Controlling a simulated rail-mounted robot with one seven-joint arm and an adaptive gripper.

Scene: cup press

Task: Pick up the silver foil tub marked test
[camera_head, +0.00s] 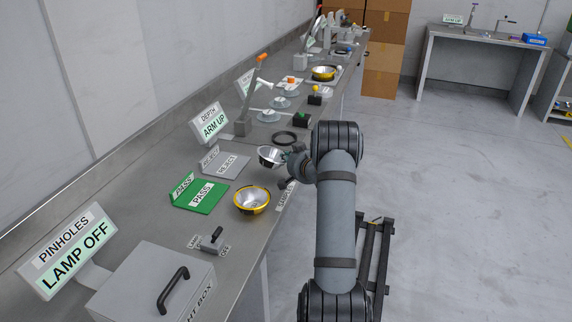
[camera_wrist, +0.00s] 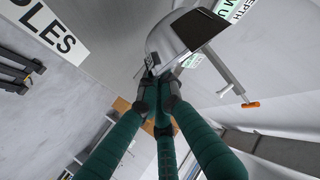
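A silver foil tub (camera_head: 270,156) hangs tilted over the bench at the tip of my gripper (camera_head: 291,164). In the wrist view the tub (camera_wrist: 182,34) is large and shiny, just beyond the fingertips. My gripper also shows there (camera_wrist: 158,84), its teal fingers with dark tips drawn together at the tub's edge. The gripper looks shut on the tub's rim. The exact contact is small and partly hidden by the fingertips. I cannot read any mark on the tub.
A yellow-rimmed bowl (camera_head: 252,199) stands at the bench's front edge. Behind are a green PASS plate (camera_head: 209,198), a grey REJECT plate (camera_head: 229,165) and a black ring (camera_head: 285,138). A lever press (camera_head: 246,112) stands farther back. A light box (camera_head: 152,281) is nearest.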

